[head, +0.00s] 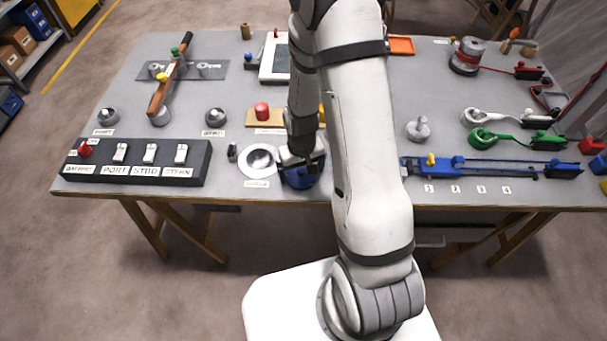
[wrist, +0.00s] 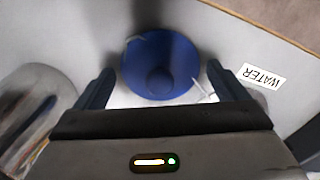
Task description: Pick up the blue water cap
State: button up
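The blue water cap (head: 303,182) sits near the front edge of the workbench, partly hidden beneath my gripper (head: 302,162). In the wrist view the round blue cap (wrist: 160,66), with a raised knob in its middle, shows between the two dark fingers of my gripper (wrist: 159,72). The fingers are spread wide, with a gap on each side of the cap. I cannot tell how far the fingertips are above it. A white label (wrist: 262,75) reading WATER lies beside it.
A white-rimmed round fitting (head: 243,170) is close to the left of the cap; a shiny metal shape (wrist: 38,100) shows there in the wrist view. A switch panel (head: 75,160) is farther left. A blue slider rail (head: 500,168) lies to the right.

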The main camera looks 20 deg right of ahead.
jog(key=c, duration=0.7)
jog(key=shift+c, duration=0.2)
